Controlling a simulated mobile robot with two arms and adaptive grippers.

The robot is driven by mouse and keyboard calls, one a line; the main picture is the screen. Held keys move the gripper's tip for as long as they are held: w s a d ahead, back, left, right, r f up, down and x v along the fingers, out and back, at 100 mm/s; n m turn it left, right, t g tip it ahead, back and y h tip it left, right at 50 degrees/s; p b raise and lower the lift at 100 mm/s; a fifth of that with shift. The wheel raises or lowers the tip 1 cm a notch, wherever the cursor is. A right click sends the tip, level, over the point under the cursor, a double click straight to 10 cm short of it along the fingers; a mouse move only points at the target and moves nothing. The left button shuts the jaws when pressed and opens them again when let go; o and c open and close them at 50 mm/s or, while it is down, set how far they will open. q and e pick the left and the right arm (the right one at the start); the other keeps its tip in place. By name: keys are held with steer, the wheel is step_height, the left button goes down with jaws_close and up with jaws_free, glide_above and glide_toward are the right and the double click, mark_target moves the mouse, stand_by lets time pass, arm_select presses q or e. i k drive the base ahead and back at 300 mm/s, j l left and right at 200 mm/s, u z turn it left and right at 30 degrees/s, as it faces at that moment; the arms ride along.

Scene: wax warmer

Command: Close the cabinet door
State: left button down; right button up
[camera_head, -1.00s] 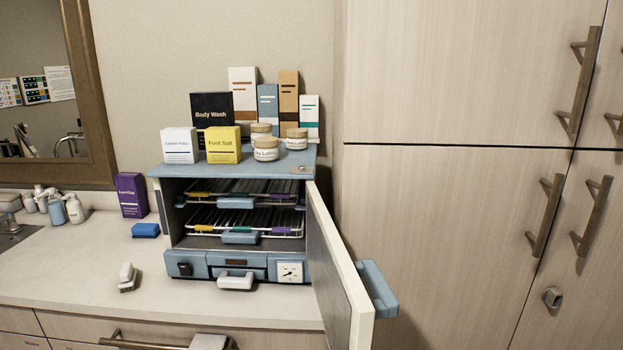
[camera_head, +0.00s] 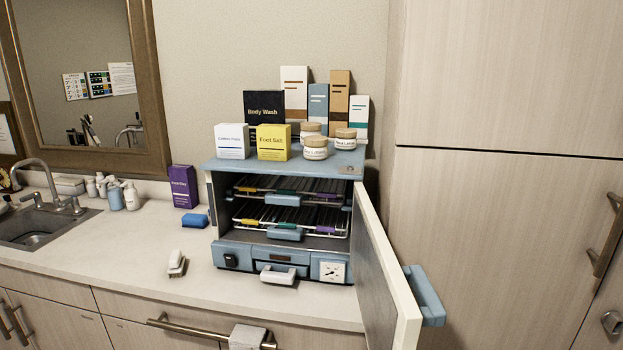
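The blue cabinet (camera_head: 212,166) is the wax warmer on the counter, with two wire racks of tools inside. Its door (camera_head: 388,270) is hinged on the right side and stands wide open, swung out toward me past the counter's front edge. A blue handle (camera_head: 425,296) sticks out from the door's outer face, on the right. The lower front has a dial, a knob and a small light handle (camera_head: 278,275). Neither of my grippers is in view.
Boxes and jars, such as a yellow box (camera_head: 273,142), stand on the cabinet's top. A purple box (camera_head: 184,187), a blue block (camera_head: 194,220) and a small brush (camera_head: 177,263) are on the counter (camera_head: 120,252). A sink (camera_head: 38,228) is at left; tall cupboards (camera_head: 480,230) stand at right.

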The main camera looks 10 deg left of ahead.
mark_target(392, 318)
steer(key=i+l+u, duration=0.25)
steer(key=l+u, duration=0.2)
steer(key=l, duration=0.3)
steer(key=i+l+u, duration=0.1)
steer(key=l+u, duration=0.15)
steer(key=l, duration=0.15)
steer(key=i+l+u, duration=0.1)
steer(key=l+u, duration=0.15)
steer(key=l, duration=0.2)
steer(key=k+z, duration=0.35)
steer(key=k, duration=0.35)
steer(key=i, duration=0.45)
